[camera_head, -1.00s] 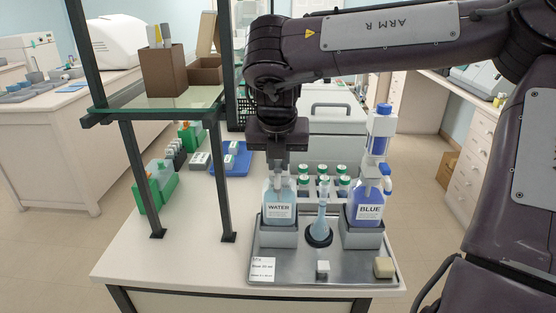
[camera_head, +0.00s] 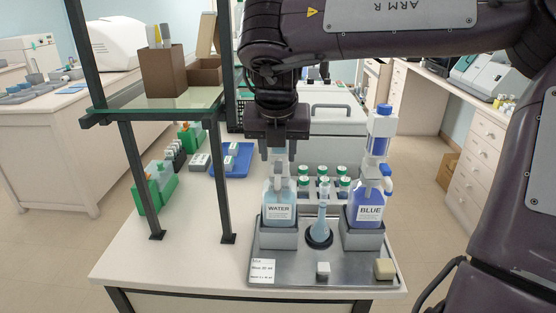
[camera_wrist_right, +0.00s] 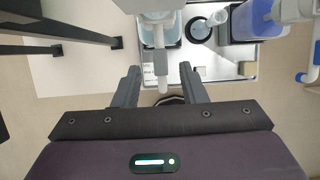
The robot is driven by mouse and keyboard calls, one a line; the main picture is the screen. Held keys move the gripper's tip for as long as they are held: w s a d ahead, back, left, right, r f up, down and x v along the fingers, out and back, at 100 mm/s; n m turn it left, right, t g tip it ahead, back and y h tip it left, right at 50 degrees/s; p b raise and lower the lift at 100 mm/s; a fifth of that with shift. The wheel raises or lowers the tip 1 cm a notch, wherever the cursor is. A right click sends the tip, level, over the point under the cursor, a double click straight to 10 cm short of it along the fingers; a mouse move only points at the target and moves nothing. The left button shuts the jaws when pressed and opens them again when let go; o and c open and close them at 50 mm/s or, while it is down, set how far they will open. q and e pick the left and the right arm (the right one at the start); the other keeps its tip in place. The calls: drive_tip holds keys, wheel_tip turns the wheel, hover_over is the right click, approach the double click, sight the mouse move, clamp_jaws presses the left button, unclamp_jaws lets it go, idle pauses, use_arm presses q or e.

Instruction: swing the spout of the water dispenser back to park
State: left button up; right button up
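The water dispenser (camera_head: 279,211) is a clear bottle of pale blue liquid with a "WATER" label, in a grey holder on the steel tray (camera_head: 330,278). In the right wrist view its white spout (camera_wrist_right: 160,60) points toward the bottom of the picture. My right gripper (camera_head: 278,153) is above the dispenser, pointing down, and hides its top in the head view. In the wrist view my right gripper (camera_wrist_right: 159,70) is open, with the spout's end between the fingertips and gaps on both sides. I cannot tell its height relative to the spout. My left gripper is not in view.
The blue dispenser (camera_head: 368,209) stands to the right. A small flask (camera_head: 321,222) stands between the two. Green-capped bottles (camera_head: 325,183) sit behind. A dark-framed shelf (camera_head: 160,97) stands left of my gripper. White counter is clear at front left.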

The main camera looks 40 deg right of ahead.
sight(277, 179)
drive_tip(key=v, duration=0.4)
drive_tip(key=shift+a+r, duration=0.1)
drive_tip(key=shift+r, duration=0.2)
idle(0.3)
